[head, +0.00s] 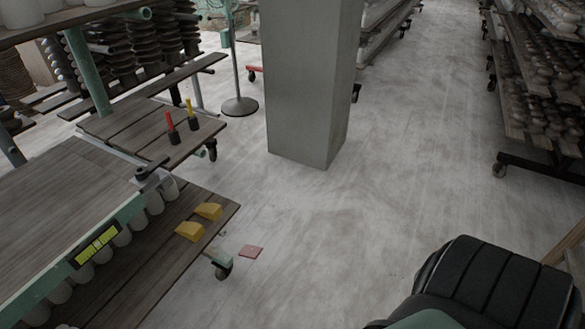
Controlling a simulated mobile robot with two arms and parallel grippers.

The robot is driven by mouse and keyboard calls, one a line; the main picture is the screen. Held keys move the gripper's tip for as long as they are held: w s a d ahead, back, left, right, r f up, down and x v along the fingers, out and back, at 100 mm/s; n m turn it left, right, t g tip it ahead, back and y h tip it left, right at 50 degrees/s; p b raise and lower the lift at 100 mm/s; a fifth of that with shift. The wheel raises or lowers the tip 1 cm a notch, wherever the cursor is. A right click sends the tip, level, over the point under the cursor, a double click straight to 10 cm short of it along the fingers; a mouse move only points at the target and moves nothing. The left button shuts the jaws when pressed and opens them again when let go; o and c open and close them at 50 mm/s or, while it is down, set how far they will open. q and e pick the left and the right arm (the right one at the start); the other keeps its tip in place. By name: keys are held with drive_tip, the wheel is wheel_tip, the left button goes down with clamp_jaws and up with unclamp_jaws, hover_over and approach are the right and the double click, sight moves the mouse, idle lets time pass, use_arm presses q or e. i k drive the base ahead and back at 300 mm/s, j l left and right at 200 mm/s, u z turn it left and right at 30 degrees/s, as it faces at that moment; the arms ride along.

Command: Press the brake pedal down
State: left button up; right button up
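A small flat reddish plate (250,252) shows low beside the caster (222,268) at the near right corner of the wooden cart (150,275). It looks like the brake pedal, but it is too small to tell for sure. It appears roughly level and close to the floor; I cannot tell its exact height or how it is joined to the cart. Nothing covers it in this view. Neither of my grippers is in view.
Two yellow wedges (190,231) (209,211) lie on the cart's lower shelf. A red-handled tool and a yellow-handled tool stand on the shelf behind. A grey square pillar (308,85) rises beyond. A black padded object (490,285) fills the lower right. Middle floor is clear.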

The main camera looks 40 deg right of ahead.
sight(249, 251)
drive_tip(key=z, duration=0.9)
